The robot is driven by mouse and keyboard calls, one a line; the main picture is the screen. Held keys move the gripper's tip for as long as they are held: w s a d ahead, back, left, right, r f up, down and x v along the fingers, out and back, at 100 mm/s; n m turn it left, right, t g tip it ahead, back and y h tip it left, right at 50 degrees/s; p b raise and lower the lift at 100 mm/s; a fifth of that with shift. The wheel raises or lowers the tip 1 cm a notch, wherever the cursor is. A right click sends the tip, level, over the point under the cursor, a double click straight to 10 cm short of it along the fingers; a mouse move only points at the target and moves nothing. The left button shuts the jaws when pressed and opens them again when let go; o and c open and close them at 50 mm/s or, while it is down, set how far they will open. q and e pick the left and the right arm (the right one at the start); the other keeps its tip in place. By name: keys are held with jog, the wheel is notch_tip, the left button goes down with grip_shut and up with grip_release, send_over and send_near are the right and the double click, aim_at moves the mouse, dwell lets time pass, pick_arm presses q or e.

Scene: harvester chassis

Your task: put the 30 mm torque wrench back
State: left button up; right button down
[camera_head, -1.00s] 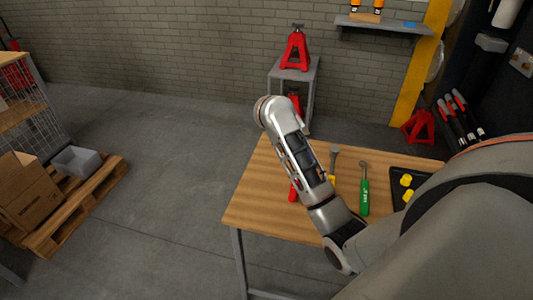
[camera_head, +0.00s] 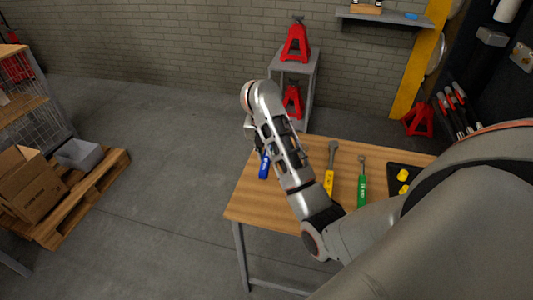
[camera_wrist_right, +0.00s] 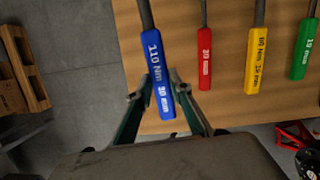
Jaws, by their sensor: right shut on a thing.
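The blue torque wrench, marked 110 Nm and 30 mm, has its handle (camera_wrist_right: 160,80) between the fingers of my right gripper (camera_wrist_right: 158,88) in the wrist view. The gripper is shut on this handle. In the head view, the blue handle (camera_head: 264,164) shows below my right gripper (camera_head: 257,146), at the left side of the wooden table (camera_head: 260,205). My arm hides the rest of the wrench there. I cannot tell whether it touches the table. My left gripper is not in view.
Red (camera_wrist_right: 204,60), yellow (camera_wrist_right: 255,62) and green (camera_wrist_right: 303,48) handled tools lie in a row right of the blue one. A black tray with yellow pieces (camera_head: 403,175) is at the table's right. Open floor lies left of the table.

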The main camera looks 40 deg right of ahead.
aim_at(266, 158)
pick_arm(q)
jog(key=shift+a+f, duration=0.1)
pick_arm(e)
jog(key=shift+r, duration=0.2)
jog(key=shift+f+b, duration=0.85)
jog(key=shift+f, duration=0.05)
notch_tip(266, 158, down, 2)
jog(key=shift+f+b, duration=0.1)
jog(key=shift+b, duration=0.85)
jog(key=shift+f+b, duration=0.3)
jog(key=shift+f, duration=0.05)
jog(key=shift+f+b, duration=1.35)
jog(key=shift+f, duration=0.3)
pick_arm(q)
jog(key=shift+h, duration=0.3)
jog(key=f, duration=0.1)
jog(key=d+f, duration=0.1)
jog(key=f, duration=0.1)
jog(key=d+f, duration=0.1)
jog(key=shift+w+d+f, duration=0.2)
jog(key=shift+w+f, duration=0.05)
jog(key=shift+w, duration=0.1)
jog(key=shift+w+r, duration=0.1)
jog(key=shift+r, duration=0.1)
